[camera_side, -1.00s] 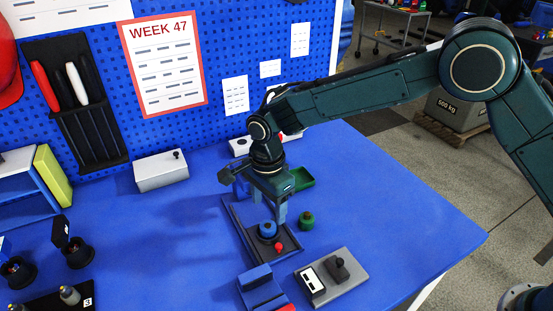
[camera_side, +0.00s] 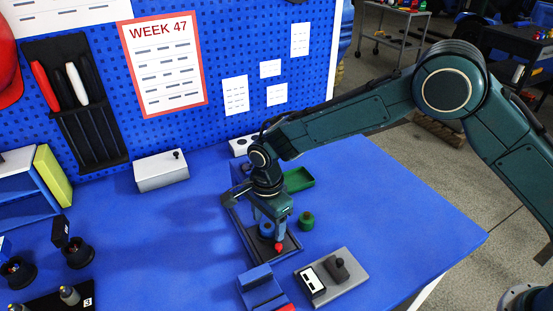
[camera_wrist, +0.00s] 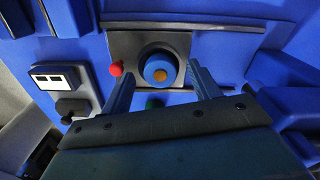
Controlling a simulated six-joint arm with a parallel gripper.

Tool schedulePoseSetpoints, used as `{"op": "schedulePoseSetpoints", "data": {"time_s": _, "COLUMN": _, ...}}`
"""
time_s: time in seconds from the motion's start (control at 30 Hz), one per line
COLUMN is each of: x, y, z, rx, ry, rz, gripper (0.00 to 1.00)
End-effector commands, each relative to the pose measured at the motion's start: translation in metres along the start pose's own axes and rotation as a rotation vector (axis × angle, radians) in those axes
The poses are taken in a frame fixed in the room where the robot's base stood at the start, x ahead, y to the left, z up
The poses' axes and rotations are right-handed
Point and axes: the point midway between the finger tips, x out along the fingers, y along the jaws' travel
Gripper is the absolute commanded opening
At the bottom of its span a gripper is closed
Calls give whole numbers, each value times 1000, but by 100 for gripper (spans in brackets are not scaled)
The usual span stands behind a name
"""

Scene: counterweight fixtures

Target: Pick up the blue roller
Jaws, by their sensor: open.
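The blue roller (camera_wrist: 159,69) stands in a dark round seat on a grey plate (camera_wrist: 122,44) in the wrist view, with an orange-brown centre on its top. In the side view the blue roller (camera_side: 266,229) shows beside my gripper's finger, partly hidden by it. My gripper (camera_wrist: 162,88) is open and empty, its two fingers apart on either side of the roller in the wrist view. In the side view my gripper (camera_side: 272,228) is low over the fixture. I cannot tell whether a finger touches the roller.
A red knob (camera_side: 279,246) sits close beside the roller. A green cylinder (camera_side: 306,221) stands just right of the fixture, and a green tray (camera_side: 299,180) lies behind. A grey switch box (camera_side: 331,276) and a blue block (camera_side: 260,289) are in front. The right tabletop is clear.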

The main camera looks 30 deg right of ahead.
Motion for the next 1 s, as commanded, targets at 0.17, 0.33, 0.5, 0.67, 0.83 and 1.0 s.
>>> {"op": "schedulePoseSetpoints", "data": {"time_s": 0.17, "x": 0, "y": 0, "z": 0, "rx": 0, "ry": 0, "rz": 0, "gripper": 62}}
{"op": "schedulePoseSetpoints", "data": {"time_s": 0.33, "x": 0, "y": 0, "z": 0, "rx": 0, "ry": 0, "rz": -1, "gripper": 62}}
{"op": "schedulePoseSetpoints", "data": {"time_s": 0.5, "x": -1, "y": 0, "z": 0, "rx": 0, "ry": 0, "rz": -1, "gripper": 42}}
{"op": "schedulePoseSetpoints", "data": {"time_s": 0.67, "x": -1, "y": 0, "z": 0, "rx": 0, "ry": 0, "rz": -1, "gripper": 11}}
{"op": "schedulePoseSetpoints", "data": {"time_s": 0.83, "x": -1, "y": 0, "z": 0, "rx": 0, "ry": 0, "rz": -1, "gripper": 7}}
{"op": "schedulePoseSetpoints", "data": {"time_s": 1.0, "x": -3, "y": 0, "z": 0, "rx": 0, "ry": -1, "rz": -2, "gripper": 7}}
